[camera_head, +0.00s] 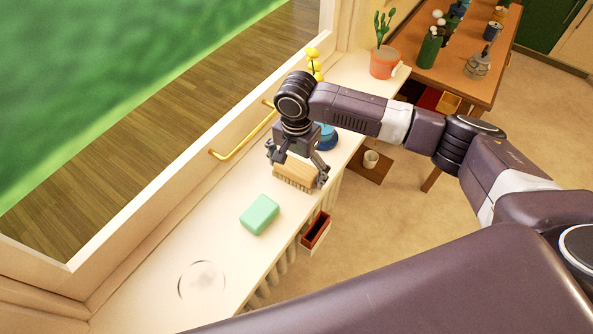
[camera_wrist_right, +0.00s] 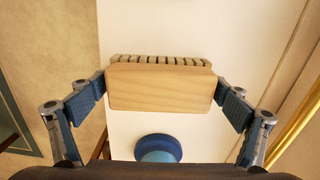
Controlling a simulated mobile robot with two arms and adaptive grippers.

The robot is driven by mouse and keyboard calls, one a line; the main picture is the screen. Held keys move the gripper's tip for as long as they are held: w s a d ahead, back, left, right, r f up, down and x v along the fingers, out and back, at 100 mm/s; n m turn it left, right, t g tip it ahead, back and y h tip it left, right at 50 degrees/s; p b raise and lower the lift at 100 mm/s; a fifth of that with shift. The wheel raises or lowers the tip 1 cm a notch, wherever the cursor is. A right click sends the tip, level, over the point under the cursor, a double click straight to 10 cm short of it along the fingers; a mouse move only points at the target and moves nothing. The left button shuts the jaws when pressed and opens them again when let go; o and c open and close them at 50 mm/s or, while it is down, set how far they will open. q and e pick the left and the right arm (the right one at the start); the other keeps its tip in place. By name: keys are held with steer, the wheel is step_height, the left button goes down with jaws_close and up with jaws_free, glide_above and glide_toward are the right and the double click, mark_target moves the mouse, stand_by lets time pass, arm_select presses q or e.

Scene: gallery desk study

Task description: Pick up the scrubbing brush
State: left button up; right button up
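The scrubbing brush (camera_head: 296,174) has a pale wooden block and bristles along one side. It is over the white sill, and it fills the middle of the right wrist view (camera_wrist_right: 160,88). My right gripper (camera_head: 298,166) reaches down over it. Its two blue-padded fingers (camera_wrist_right: 160,92) press against the brush's two short ends, with no gap that I can see. I cannot tell whether the brush touches the sill or is just above it. My left gripper is out of view.
A green sponge-like block (camera_head: 260,215) lies on the sill (camera_head: 165,262) nearer me. A round blue object (camera_head: 326,137) stands just beyond the brush. A yellow rail (camera_head: 240,138) runs along the window side. A potted cactus (camera_head: 384,62) stands at the far end.

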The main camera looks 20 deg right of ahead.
steer(key=c, duration=0.8)
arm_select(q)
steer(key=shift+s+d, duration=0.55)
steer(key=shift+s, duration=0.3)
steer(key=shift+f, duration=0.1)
arm_select(e)
steer(key=shift+r, duration=0.2)
steer(key=shift+a+r, duration=0.1)
steer(key=shift+r, duration=0.15)
step_height(320, 180, up, 12)
steer(key=b, duration=0.3)
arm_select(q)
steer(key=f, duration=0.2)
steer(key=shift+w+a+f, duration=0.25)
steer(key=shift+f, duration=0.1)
arm_select(e)
step_height(320, 180, up, 7)
glide_above(296, 166)
steer(key=shift+r, duration=0.1)
